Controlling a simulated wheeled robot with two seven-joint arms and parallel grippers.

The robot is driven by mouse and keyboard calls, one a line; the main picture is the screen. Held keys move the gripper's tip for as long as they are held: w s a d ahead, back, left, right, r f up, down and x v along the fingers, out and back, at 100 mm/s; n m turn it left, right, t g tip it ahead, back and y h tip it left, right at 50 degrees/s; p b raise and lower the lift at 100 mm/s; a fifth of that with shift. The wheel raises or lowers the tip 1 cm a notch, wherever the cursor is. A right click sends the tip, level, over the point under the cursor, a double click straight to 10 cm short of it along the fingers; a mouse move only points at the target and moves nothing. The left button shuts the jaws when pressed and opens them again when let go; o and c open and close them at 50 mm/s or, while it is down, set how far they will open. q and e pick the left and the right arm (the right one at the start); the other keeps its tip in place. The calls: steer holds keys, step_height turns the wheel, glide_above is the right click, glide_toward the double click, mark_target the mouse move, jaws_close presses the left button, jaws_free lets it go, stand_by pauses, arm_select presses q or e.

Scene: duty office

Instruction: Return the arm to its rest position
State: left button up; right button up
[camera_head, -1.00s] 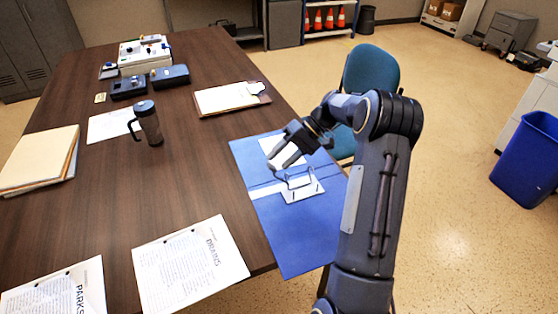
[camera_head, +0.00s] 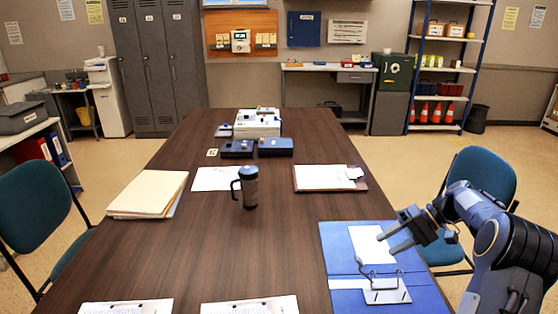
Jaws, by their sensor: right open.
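My right arm comes in from the lower right. Its gripper (camera_head: 396,232) is open and empty, with its two fingers pointing left above the open blue binder (camera_head: 343,238). The binder lies at the table's right edge, with a white sheet (camera_head: 372,244) in its upper part and a metal ring clip (camera_head: 385,290) in its lower part. The gripper appears apart from the binder, though its exact height is hard to tell. My left arm and gripper do not show.
The dark table (camera_head: 250,240) holds a travel mug (camera_head: 249,187), a folder stack (camera_head: 148,194), a clipboard (camera_head: 322,178) and two printed sheets (camera_head: 125,307) (camera_head: 250,306) at the near edge. Blue chairs stand left (camera_head: 38,212) and right (camera_head: 484,180), the right one close behind my arm.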

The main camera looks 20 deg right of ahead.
steer(key=s+a+r+h+p, duration=0.1)
steer(key=s+a+r+h, duration=0.1)
steer(key=s+a+r, duration=0.5)
steer(key=s+a+r+h+p, duration=0.1)
steer(key=s+a+r, duration=0.35)
steer(key=a, duration=0.35)
steer(key=s+a+f+t+h+p, duration=0.1)
steer(key=s+a+f, duration=0.1)
steer(key=s+a, duration=0.2)
steer(key=s+a+f+n+t+h+p, duration=0.1)
steer(key=s+a+f+t, duration=0.1)
steer(key=s+a, duration=0.3)
steer(key=s, duration=0.4)
steer(key=shift+s+h, duration=0.3)
steer(key=shift+s, duration=0.1)
